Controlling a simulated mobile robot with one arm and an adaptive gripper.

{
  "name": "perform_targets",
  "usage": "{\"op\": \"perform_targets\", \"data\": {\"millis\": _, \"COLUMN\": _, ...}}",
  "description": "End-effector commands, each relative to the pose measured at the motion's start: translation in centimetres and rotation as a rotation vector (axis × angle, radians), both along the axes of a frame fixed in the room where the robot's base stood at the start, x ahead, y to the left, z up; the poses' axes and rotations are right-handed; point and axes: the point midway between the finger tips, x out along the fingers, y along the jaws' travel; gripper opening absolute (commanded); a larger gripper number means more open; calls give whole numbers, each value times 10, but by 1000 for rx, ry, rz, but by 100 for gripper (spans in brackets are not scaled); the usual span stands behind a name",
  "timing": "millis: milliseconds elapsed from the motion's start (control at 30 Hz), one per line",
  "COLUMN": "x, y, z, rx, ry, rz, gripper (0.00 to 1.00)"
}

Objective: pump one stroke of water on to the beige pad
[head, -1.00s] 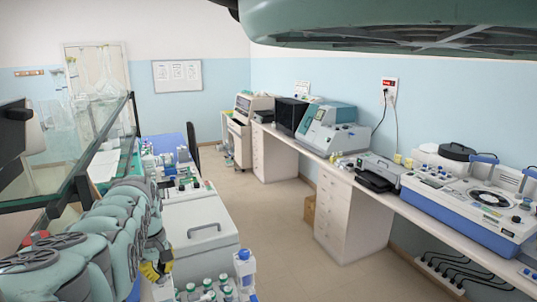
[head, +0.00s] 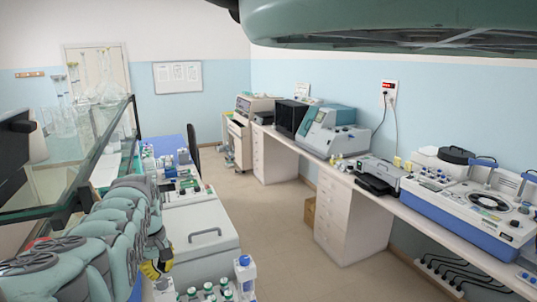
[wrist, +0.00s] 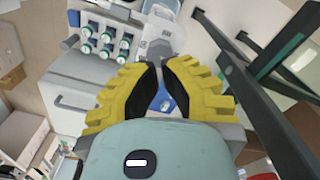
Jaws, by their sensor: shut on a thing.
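My gripper (wrist: 160,92) shows in the wrist view with its yellow fingers closed around a small blue-and-white thing (wrist: 166,105). Most of that thing is hidden, so I cannot tell for sure whether it is the water pump. In the head view my gripper (head: 156,269) is low at the left, beside the near bench, and what it holds does not show there. A bottle with a blue cap (head: 245,272) stands to its right. I cannot make out the beige pad in either view.
Several green-topped bottles (head: 208,291) stand close to my gripper, and they also show in the wrist view (wrist: 106,36). A grey-white box with a handle (head: 203,240) lies behind them. A dark-framed glass shelf (head: 100,150) rises at the left. The middle floor (head: 275,215) is clear.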

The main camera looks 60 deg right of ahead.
Motion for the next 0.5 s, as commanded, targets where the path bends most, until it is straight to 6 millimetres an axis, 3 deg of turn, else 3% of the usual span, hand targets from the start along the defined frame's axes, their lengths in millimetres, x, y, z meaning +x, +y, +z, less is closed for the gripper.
{"op": "perform_targets", "data": {"millis": 167, "x": 1, "y": 0, "z": 6, "rx": -1, "ry": -1, "rz": 1, "gripper": 0}}
{"op": "perform_targets", "data": {"millis": 500, "x": 0, "y": 1, "z": 37, "rx": 1, "ry": 1, "rz": 2, "gripper": 0}}
